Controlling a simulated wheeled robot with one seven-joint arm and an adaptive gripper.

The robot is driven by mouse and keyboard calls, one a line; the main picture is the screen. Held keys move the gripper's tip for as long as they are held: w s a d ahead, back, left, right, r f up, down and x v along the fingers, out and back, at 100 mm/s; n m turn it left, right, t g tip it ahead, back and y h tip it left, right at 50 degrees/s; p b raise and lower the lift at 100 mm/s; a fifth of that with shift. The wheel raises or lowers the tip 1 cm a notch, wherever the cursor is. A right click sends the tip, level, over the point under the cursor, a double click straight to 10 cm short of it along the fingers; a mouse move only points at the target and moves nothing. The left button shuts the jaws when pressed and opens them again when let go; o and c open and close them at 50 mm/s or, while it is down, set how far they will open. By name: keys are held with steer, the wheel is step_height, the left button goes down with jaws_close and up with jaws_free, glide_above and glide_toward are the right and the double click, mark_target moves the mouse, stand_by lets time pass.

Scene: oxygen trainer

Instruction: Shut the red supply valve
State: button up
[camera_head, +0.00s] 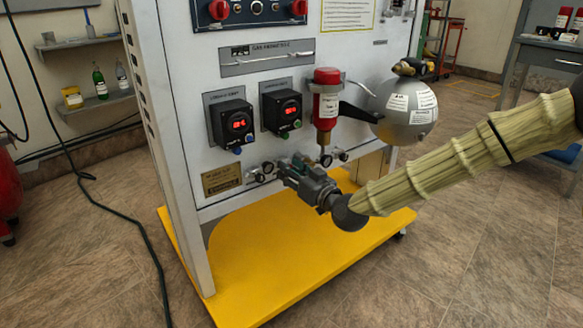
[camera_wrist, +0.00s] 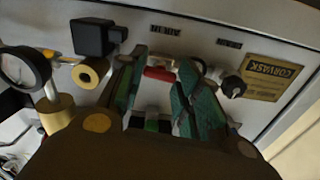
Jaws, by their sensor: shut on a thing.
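The red supply valve's handle (camera_wrist: 159,74) is a small red bar on the white panel in the wrist view. It lies between the two green-grey fingers of my gripper (camera_wrist: 158,88). My gripper is shut on the handle, with one finger at each side of it. In the head view my gripper (camera_head: 290,172) reaches the lower front of the white trainer panel (camera_head: 190,80) from the right. There the red handle is hidden by my gripper.
A pressure gauge (camera_wrist: 17,70), a black box with a brass fitting (camera_wrist: 92,72) and a black knob (camera_wrist: 232,87) stand close around the valve. A red cylinder (camera_head: 326,105) and a silver tank (camera_head: 408,108) project above my arm. The yellow base (camera_head: 270,270) lies below.

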steer(key=shift+d+m+p, duration=0.1)
steer(key=shift+m+p, duration=4.3)
steer(key=shift+m, duration=3.8)
steer(key=o, duration=1)
steer(key=v, duration=1.2)
